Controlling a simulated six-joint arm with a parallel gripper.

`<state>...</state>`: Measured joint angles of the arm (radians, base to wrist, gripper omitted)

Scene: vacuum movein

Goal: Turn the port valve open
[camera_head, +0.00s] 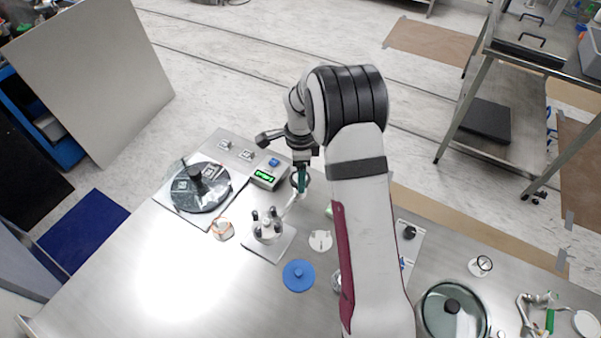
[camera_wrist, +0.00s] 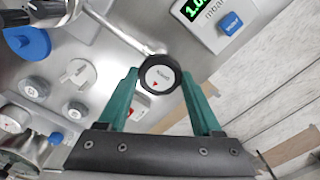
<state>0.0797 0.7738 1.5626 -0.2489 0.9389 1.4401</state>
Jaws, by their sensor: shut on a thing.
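In the wrist view a round black valve knob (camera_wrist: 160,88) with a white face, small lettering and a red triangle sits between the green fingertips of my gripper (camera_wrist: 160,76). The lettering is too small to read surely. My gripper is shut on the knob, one finger on each side. A pale tube runs from the knob toward the upper left. In the head view my gripper (camera_head: 301,180) reaches down just right of the display box; the knob is partly hidden there by the fingers.
A display box (camera_head: 264,178) with green digits and a blue button (camera_wrist: 231,23) is close by. A stand with black knobs (camera_head: 268,232), a dark round chamber (camera_head: 200,187), a blue disc (camera_head: 299,275) and a glass lid (camera_head: 450,315) stand on the table. The front-left table is clear.

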